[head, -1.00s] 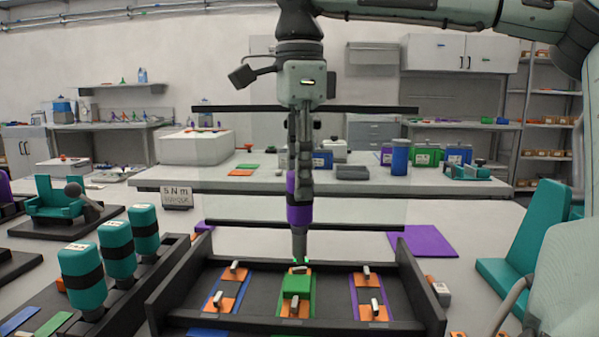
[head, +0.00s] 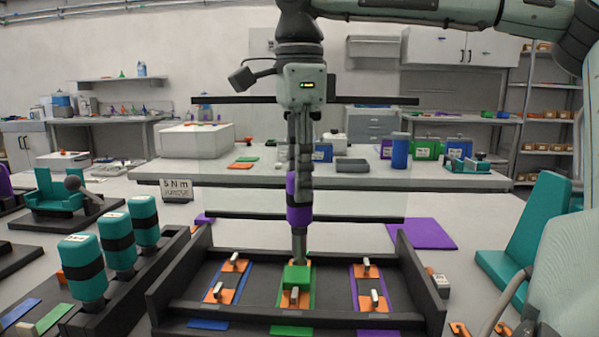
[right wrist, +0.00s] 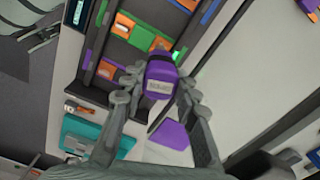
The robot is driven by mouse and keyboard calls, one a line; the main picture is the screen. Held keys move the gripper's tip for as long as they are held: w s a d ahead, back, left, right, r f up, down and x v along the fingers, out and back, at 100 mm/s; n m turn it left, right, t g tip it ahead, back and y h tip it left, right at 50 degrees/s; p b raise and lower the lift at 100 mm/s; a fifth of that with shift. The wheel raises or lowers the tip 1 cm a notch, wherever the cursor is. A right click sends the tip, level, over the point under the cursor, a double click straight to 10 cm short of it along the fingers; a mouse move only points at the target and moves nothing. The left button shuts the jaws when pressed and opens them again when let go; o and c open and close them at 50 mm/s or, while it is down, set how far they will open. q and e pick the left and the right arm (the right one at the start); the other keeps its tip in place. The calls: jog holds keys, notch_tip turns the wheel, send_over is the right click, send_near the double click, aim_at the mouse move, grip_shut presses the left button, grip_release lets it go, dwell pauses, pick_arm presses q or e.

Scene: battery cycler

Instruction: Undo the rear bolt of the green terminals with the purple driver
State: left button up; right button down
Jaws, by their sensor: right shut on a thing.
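The purple driver (head: 299,203) hangs upright below my right gripper (head: 300,178), which is shut on it. It also shows in the right wrist view (right wrist: 161,76) between the fingers of the gripper (right wrist: 160,90). The driver's grey tip reaches down to the rear of the green terminals (head: 296,276) in the middle of the black tray. The rear bolt is hidden behind the tip and the green block, and I cannot tell whether the tip touches it. The front bolt (head: 294,294) stands in an orange pad. My left gripper is not in view.
Blue terminals (head: 229,284) and purple terminals (head: 369,285) flank the green ones in the black tray (head: 420,290). Teal drivers (head: 117,241) stand in a rack at left. A clear screen with dark bars (head: 350,203) stands behind the tray. A purple mat (head: 420,234) lies at back right.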

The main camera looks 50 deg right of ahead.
jog(key=shift+f, duration=0.35)
dwell(0.5)
dwell(0.5)
jog(key=shift+n+p, duration=0.65)
jog(key=shift+n, duration=0.85)
